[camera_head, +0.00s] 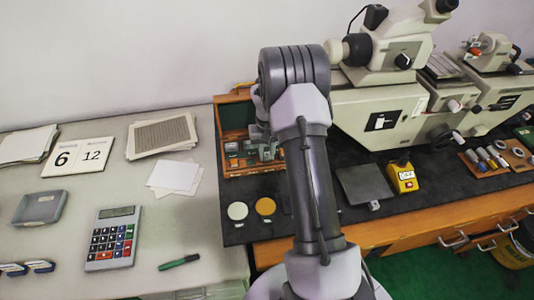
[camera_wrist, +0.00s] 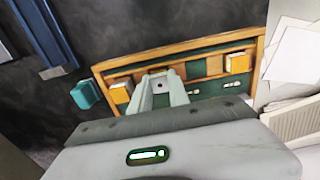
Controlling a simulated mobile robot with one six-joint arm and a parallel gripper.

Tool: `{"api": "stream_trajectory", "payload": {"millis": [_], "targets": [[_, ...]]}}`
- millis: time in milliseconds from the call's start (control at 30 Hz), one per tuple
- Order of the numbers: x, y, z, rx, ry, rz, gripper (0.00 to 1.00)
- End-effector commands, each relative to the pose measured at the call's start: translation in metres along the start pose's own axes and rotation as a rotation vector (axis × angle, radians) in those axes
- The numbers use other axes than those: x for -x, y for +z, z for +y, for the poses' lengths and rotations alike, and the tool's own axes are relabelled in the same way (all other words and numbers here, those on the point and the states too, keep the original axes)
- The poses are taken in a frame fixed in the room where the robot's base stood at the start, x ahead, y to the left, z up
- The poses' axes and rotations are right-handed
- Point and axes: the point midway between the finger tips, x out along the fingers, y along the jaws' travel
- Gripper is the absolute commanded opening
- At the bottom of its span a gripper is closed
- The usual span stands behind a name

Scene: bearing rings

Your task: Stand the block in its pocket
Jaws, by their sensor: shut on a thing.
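In the wrist view, my gripper (camera_wrist: 161,82) is shut on a small pale grey block (camera_wrist: 158,87) with a dark dot on its face. The wooden case (camera_wrist: 192,45) lies below and beyond the fingers. Its green insert has a row of pockets, some with yellowish blocks (camera_wrist: 238,63) in them. Whether the held block touches the case is unclear. In the head view, the open wooden case (camera_head: 220,120) stands left of my arm, and my wrist covers part of it; the held block cannot be made out there.
A teal block (camera_wrist: 86,94) lies outside the case on the dark mat. In the head view, a grey plate (camera_head: 364,185) and a yellow device (camera_head: 403,178) lie right of my arm. Large machines (camera_head: 380,110) stand behind. Two round discs (camera_head: 238,211) lie in front of the case.

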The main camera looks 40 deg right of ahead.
Motion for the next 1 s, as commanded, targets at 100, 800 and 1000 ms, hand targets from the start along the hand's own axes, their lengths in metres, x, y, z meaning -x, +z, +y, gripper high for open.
{"api": "stream_trajectory", "payload": {"millis": [100, 800, 1000], "targets": [[-0.0015, -0.0001, 0.0, 0.0, 0.0, 0.0, 0.0], [-0.0038, 0.0, 0.0, 0.0, 0.0, 0.0, 0.47], [0.0034, -0.0002, 0.0, 0.0, 0.0, 0.001, 0.47]]}}
